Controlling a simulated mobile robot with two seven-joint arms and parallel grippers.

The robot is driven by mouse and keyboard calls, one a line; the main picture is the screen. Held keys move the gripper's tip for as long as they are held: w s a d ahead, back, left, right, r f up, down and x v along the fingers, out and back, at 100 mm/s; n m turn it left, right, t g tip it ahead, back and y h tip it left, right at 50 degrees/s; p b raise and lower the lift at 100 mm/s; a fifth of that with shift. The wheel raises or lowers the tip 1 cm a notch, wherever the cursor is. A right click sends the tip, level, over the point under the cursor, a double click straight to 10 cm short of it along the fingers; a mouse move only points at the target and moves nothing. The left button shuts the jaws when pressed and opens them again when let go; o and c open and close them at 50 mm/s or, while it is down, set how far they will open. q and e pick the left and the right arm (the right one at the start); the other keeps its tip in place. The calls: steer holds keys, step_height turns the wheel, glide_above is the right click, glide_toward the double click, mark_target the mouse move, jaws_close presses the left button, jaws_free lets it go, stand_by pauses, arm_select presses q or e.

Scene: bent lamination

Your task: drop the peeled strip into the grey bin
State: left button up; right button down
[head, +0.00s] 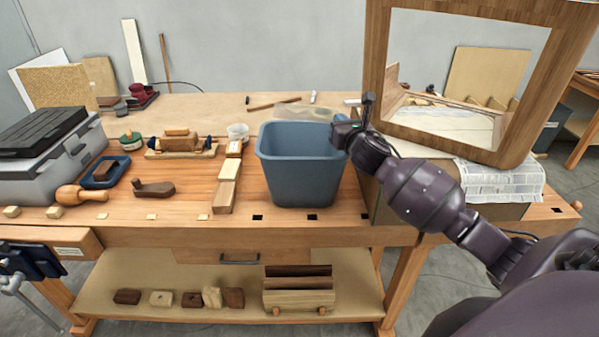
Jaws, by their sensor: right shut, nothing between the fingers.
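The grey bin (300,178), blue-grey and open-topped, stands upright near the front edge of the workbench, right of the middle. My right gripper (346,127) is at the bin's right rim in the picture, with the arm reaching in from the right. It is shut with nothing between its fingers. I cannot tell whether it touches the rim. I cannot make out the peeled strip; the bin's floor is hidden behind its front wall. My left gripper is not in view.
Wooden blocks (227,180) lie left of the bin. A mallet (80,194), a plane (153,188) and a toolbox (45,150) are farther left.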

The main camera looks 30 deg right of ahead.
steer(key=shift+f, duration=0.2)
steer(key=c, duration=1.3)
jaws_free()
steer(key=shift+s, duration=0.15)
steer(key=v, duration=1)
steer(key=shift+s+a, duration=0.1)
steer(key=shift+s, duration=0.2)
